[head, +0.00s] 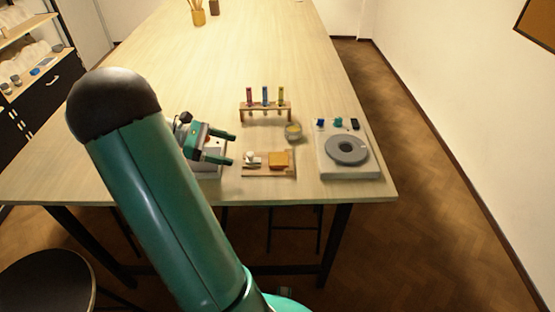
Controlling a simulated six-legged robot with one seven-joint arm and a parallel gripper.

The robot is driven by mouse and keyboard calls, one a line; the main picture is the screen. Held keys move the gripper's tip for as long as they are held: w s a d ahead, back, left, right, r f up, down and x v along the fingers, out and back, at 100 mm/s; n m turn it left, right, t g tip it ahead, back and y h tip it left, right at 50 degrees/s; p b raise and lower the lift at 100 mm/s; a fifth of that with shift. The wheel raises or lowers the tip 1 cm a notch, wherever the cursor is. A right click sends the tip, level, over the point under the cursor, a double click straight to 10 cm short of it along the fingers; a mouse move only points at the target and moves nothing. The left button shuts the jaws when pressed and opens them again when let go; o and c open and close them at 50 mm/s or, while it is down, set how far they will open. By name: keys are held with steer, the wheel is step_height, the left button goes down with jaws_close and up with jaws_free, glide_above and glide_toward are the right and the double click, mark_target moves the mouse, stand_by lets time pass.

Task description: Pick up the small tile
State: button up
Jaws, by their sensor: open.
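My gripper (233,149) is open, with its two teal fingers apart and nothing seen between them. It points right, above the near part of the table, left of a small wooden board. On the board (270,177) are an orange-yellow square piece (279,160) at the right and small white pieces (252,158) at the left. I cannot tell which of these is the small tile; they are too small to make out. The fingertips are a little left of the white pieces in the picture. My arm hides part of the table's left side.
A pale device with a grey disc (346,150) stands right of the board. A rack with several coloured tubes (265,108) and a small bowl (293,131) stand behind. A light-topped object (209,172) is partly hidden under my gripper. The long table (230,60) is mostly clear farther back.

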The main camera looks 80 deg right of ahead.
glide_toward(271, 159)
steer(key=x, duration=0.2)
steer(key=shift+s+a+f, duration=0.15)
steer(key=shift+s+a, duration=0.05)
steer(key=shift+s, duration=0.15)
steer(key=shift+d+x, duration=0.15)
steer(key=shift+x, duration=1.15)
steer(key=shift+d+x, duration=0.15)
steer(key=shift+x, duration=1.15)
steer(key=shift+w, duration=0.1)
steer(key=c, duration=1.1)
